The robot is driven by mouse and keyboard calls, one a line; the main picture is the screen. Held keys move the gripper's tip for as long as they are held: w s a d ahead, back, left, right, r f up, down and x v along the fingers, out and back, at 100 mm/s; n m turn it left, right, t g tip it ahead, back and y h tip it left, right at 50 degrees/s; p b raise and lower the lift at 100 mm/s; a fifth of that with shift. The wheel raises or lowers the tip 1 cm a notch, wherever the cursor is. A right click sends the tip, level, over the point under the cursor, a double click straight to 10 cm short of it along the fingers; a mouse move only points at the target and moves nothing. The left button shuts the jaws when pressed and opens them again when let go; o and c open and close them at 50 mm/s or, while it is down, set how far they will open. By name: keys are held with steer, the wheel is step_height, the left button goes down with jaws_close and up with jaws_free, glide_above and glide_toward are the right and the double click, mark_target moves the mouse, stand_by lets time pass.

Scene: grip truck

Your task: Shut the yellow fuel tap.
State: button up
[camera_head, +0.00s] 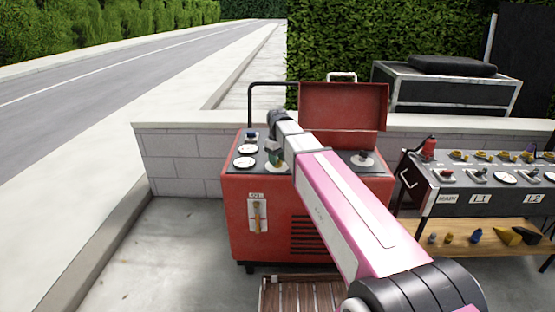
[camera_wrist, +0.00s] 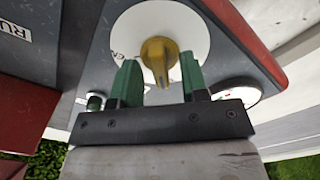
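A yellow knob (camera_wrist: 158,54) with a pointed grip sits on a white dial disc (camera_wrist: 190,30) on the generator's dark top panel. My gripper (camera_head: 274,158) is over the top panel of the red generator (camera_head: 262,243) in the head view. In the wrist view its two green fingers (camera_wrist: 159,72) are apart, one on each side of the knob, with visible gaps and no clear contact. My gripper and arm hide the knob in the head view. A yellow-orange lever (camera_head: 257,216) stands upright on a white plate on the generator's front; I cannot tell which is the fuel tap.
The generator's red lid (camera_head: 343,106) stands open behind my arm. White gauges (camera_head: 245,162) and a dark knob (camera_head: 364,157) share its top. A distribution panel (camera_head: 480,180) stands to the right, over a wooden shelf (camera_head: 520,228) with loose plugs. A low wall (camera_head: 183,160) runs behind.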

step_height(320, 180, up, 11)
stand_by(0.8)
steer(key=shift+f, duration=0.1)
